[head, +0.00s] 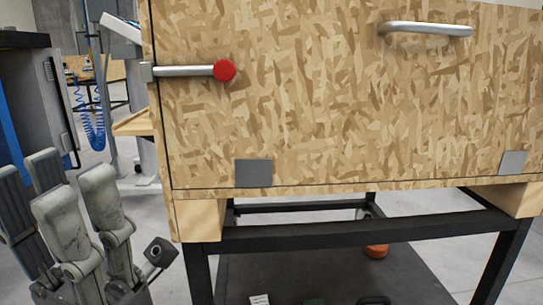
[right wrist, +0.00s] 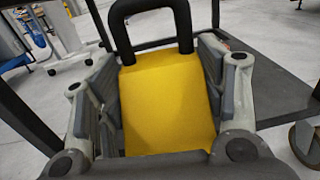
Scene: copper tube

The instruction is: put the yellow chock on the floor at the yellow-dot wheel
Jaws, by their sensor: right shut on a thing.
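The yellow chock (right wrist: 168,100), a wedge-like block with a black loop handle (right wrist: 150,12), fills the middle of the right wrist view. My right gripper (right wrist: 160,95) is shut on it, with a jaw at each side. The head view shows neither this gripper nor the yellow chock. My left gripper (head: 62,190) stands upright at the lower left of the head view, beside the wooden cabinet's corner. Its jaws look apart and empty. A round grey part, perhaps a caster wheel (right wrist: 306,143), shows at the right wrist view's edge. I see no yellow dot.
The chipboard cabinet (head: 300,110) rests on a black metal frame (head: 370,234). A red-ended bar (head: 224,70) sticks out on its front. Under it are a dark lower shelf (head: 330,275) and an orange object (head: 376,251).

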